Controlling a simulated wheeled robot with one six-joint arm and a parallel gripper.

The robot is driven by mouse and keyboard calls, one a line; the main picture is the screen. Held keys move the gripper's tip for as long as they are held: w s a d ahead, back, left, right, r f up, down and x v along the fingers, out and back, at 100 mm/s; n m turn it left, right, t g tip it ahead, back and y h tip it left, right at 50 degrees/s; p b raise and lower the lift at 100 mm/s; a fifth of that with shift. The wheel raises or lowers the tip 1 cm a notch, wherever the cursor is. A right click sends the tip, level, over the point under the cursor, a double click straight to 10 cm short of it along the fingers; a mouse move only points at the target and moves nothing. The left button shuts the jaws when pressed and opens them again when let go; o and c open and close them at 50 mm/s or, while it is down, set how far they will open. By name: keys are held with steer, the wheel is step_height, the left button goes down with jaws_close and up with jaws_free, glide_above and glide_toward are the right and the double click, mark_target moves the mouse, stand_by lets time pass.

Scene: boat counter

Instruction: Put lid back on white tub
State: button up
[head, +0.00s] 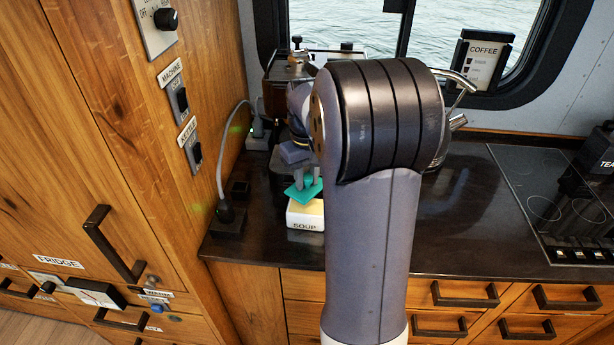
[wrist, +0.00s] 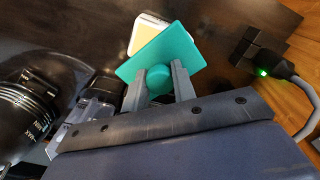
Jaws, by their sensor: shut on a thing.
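My gripper (head: 307,178) is shut on the lid's round knob. In the wrist view the two grey fingers (wrist: 159,82) hold the knob from both sides, and the lid (wrist: 172,47) covers part of the tub (wrist: 147,22). I cannot tell whether the lid touches the tub's rim.
A coffee machine (head: 279,70) stands behind my arm, and a kettle (head: 455,122) to the right. A plugged cable with a green light (head: 257,130) runs along the left wall. A hob (head: 560,195) lies at the right.

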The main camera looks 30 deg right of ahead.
mark_target(307, 189)
step_height(307, 189, down, 4)
steer(key=b, duration=0.3)
steer(key=shift+r, duration=0.1)
steer(key=shift+f+b, duration=0.5)
steer(key=shift+f, duration=0.45)
steer(key=shift+p, duration=0.35)
steer(key=shift+f, duration=0.15)
stand_by(1.5)
steer(key=o, duration=1)
steer(key=shift+o, duration=0.6)
